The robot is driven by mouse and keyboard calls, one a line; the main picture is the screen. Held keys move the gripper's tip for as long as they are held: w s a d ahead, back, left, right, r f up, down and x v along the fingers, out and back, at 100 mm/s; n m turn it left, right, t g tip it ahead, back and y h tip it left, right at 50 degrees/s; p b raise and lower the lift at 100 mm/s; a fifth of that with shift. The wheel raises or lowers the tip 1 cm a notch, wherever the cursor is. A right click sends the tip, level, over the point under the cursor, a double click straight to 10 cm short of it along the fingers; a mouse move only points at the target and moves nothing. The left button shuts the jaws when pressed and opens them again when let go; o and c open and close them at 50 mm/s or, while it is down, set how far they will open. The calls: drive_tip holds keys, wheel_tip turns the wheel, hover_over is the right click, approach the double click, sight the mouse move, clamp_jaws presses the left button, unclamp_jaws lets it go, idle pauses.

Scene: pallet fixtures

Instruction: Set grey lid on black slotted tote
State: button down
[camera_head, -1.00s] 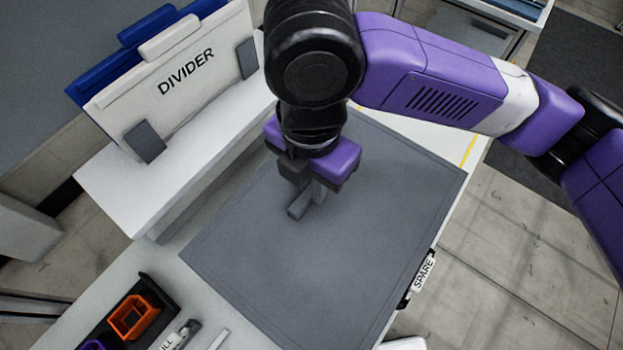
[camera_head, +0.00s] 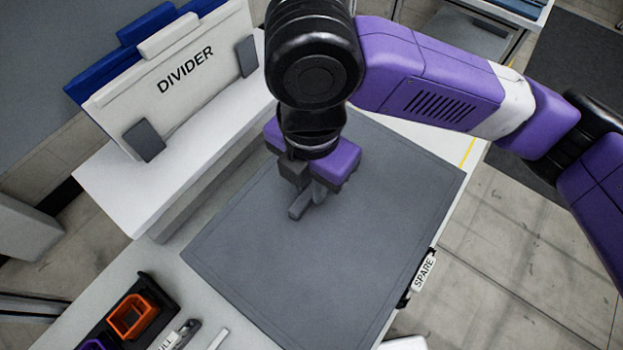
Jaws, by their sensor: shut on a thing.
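The grey lid (camera_head: 290,270) is a large flat panel that fills the middle of the view above the white table. My gripper (camera_head: 312,200) points down at the lid's upper middle and is shut on the short bar handle (camera_head: 301,207) on its top. The black slotted tote is hardly in view. A dark piece with a SPARE label (camera_head: 423,270) shows at the lid's right edge, and I cannot tell whether it is part of the tote. What lies under the lid is hidden, so I cannot tell whether it rests on anything.
A white shelf (camera_head: 120,200) at the left bears a DIVIDER panel (camera_head: 190,75) with a blue panel (camera_head: 140,25) behind it. A black tray (camera_head: 150,285) with an orange bin (camera_head: 132,316) stands at the lower left. Open floor (camera_head: 520,260) lies at right.

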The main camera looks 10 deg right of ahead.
drive_tip(key=shift+f+b, duration=0.3)
drive_tip(key=shift+f, duration=0.15)
idle(0.3)
drive_tip(key=c, duration=1.3)
unclamp_jaws()
drive_tip(key=shift+o, duration=0.2)
wheel_tip(320, 180, up, 8)
drive_tip(key=shift+f, duration=0.1)
drive_tip(key=shift+s, duration=0.1)
